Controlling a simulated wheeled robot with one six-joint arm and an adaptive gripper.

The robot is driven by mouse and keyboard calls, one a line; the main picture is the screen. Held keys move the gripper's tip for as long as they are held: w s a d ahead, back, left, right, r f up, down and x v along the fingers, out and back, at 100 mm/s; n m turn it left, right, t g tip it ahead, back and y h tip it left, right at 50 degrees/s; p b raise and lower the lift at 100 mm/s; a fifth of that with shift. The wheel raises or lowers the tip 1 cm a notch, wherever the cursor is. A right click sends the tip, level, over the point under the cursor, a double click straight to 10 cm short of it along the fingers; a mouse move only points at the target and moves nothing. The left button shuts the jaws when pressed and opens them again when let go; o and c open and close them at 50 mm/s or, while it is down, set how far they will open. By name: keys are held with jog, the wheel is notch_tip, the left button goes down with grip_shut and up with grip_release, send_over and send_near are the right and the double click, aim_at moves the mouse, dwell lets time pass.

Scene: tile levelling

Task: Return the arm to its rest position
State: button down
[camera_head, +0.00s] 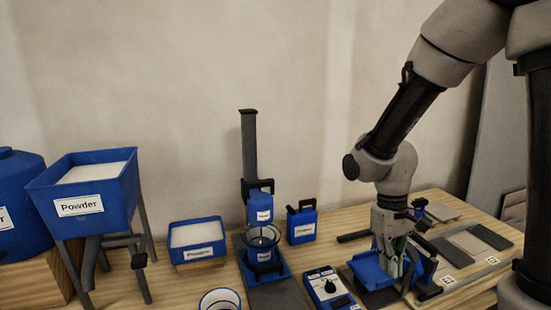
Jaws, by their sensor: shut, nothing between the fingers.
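My arm reaches down from the upper right, and my gripper (396,270) points downward at the right side of the table. Its fingers are shut with nothing seen between them. They are over or inside a blue tray-like holder (370,272), whose walls show on both sides of the fingers. I cannot tell whether the fingers touch it. The fingertips are small and partly hidden in this view.
The wooden table (340,256) also bears a mixer on a stand (262,215), a blue canister (301,222), a control box with a knob (327,288), a blue powder bin (197,241) and grey tiles (490,237). A powder hopper (92,190) stands left. The wall behind is bare.

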jog(key=s+d+r+m+t, duration=0.1)
jog(key=s+d+r+t, duration=0.2)
jog(key=r, duration=0.6)
jog(key=s+d+r+m+t, duration=0.2)
jog(key=s+d+r, duration=0.3)
jog(key=r, duration=0.5)
jog(key=shift+s+d+m+t+y, duration=0.3)
jog(key=shift+d+t+y, duration=0.1)
jog(key=shift+d+t, duration=0.6)
